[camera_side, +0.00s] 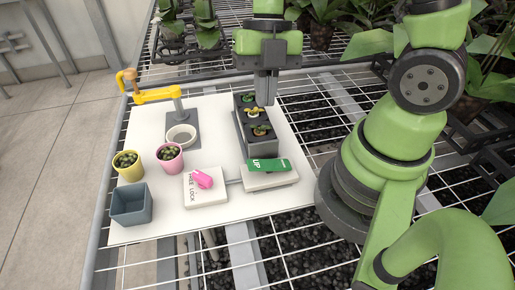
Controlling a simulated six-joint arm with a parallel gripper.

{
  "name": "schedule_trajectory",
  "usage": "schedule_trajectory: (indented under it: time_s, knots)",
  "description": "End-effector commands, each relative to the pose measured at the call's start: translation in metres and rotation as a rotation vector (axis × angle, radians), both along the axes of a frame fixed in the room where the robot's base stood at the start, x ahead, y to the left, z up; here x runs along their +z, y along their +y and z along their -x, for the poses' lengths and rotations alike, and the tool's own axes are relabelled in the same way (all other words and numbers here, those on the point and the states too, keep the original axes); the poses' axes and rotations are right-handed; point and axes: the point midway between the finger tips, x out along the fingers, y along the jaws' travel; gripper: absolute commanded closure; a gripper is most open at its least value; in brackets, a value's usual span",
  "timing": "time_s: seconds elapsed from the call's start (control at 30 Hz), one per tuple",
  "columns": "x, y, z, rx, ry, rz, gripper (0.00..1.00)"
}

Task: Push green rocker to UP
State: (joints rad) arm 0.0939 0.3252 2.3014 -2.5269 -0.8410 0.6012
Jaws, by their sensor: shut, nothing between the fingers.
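The green rocker (268,165) sits on a light grey base (270,181) at the front right of the white board (225,223). White "UP" lettering shows near its left end. The rocker looks slightly tilted, but I cannot tell for sure which end is lower. My gripper (266,102) is shut and empty, pointing down over the far part of the dark grey planter tray, behind the rocker and apart from it. I cannot tell its exact height above the tray.
The planter tray (241,135) with small plants stands just behind the rocker. A white block with a pink knob (203,179) lies left of it. A pink pot (169,161), yellow pot (127,168), blue-grey bin (131,207) and yellow-armed stand (158,95) are further left.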

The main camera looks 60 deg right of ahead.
Motion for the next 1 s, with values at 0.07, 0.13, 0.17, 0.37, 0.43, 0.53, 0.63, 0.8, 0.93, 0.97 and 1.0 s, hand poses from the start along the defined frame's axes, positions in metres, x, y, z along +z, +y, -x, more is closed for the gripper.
schedule_trajectory:
  time_s: [0.07, 0.13, 0.17, 0.37, 0.43, 0.53, 0.63, 0.8, 0.93, 0.97, 1.0]
  knots:
    - [-0.016, 0.005, 0.003, 0.002, 0.009, -0.002, 1.0]
    - [-0.03, 0.008, 0.006, 0.002, 0.011, 0.001, 1.0]
    - [-0.036, 0.011, 0.007, 0.0, 0.01, -0.003, 1.0]
    - [-0.069, 0.02, 0.011, -0.001, 0.008, -0.002, 1.0]
    - [-0.079, 0.022, 0.011, -0.002, 0.008, 0.002, 1.0]
    - [-0.092, 0.024, 0.008, -0.002, 0.007, 0.002, 1.0]
    - [-0.101, 0.026, 0.006, -0.002, 0.004, 0.002, 1.0]
    - [-0.109, 0.027, 0.004, 0.0, 0.001, 0.001, 1.0]
    - [-0.111, 0.028, 0.003, 0.0, -0.001, 0.001, 1.0]
    - [-0.111, 0.028, 0.003, 0.0, -0.001, 0.001, 1.0]
    - [-0.111, 0.028, 0.003, 0.0, -0.001, 0.001, 1.0]
